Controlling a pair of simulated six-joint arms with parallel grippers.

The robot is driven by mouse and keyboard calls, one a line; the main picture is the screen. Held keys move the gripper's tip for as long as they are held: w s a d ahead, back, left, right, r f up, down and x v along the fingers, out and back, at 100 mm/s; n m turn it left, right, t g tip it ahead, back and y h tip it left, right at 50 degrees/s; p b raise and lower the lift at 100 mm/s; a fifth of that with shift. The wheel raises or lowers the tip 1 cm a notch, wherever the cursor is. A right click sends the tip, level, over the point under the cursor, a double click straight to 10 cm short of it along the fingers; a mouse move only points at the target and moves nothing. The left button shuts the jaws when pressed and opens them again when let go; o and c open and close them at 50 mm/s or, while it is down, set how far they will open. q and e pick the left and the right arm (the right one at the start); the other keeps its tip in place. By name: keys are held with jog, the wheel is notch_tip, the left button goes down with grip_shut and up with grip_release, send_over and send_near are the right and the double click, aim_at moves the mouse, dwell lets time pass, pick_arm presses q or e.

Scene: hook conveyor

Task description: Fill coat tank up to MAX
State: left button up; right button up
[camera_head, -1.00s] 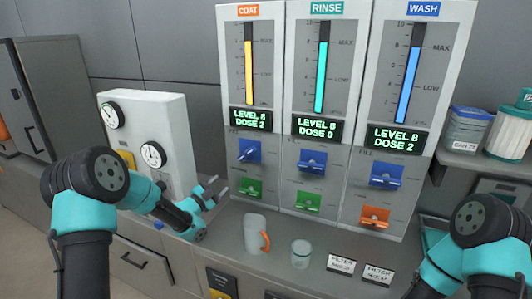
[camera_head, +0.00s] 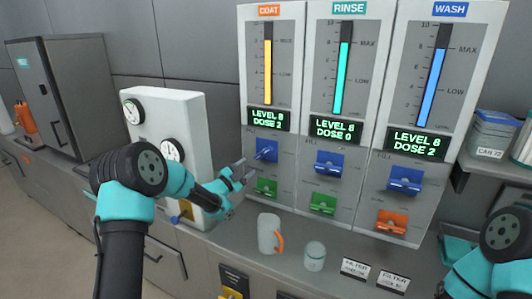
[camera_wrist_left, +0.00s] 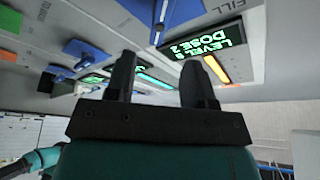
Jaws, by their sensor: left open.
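The COAT tank panel (camera_head: 272,80) stands at the left of three panels in the head view. Its orange column (camera_head: 268,72) reaches about the MAX mark. Its green display (camera_head: 266,120) shows a level, which looks like 8, and DOSE 2. The blue FILL lever (camera_head: 265,150) has an angled handle; a green lever (camera_head: 265,187) sits below. My left gripper (camera_head: 240,174) is open and empty, just in front of the panel, right beside these levers. Contact cannot be told. The left wrist view shows its spread fingers (camera_wrist_left: 160,82) below the display (camera_wrist_left: 200,45). My right gripper is out of view.
The RINSE panel (camera_head: 342,85) and WASH panel (camera_head: 430,90) stand to the right with their own levers. A white mug (camera_head: 267,233) and a small jar (camera_head: 315,256) stand on the counter below.

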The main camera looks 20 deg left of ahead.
aim_at(262, 154)
pick_arm(q)
jog(key=x, duration=1.2)
jog(key=shift+c, duration=0.4)
grip_shut()
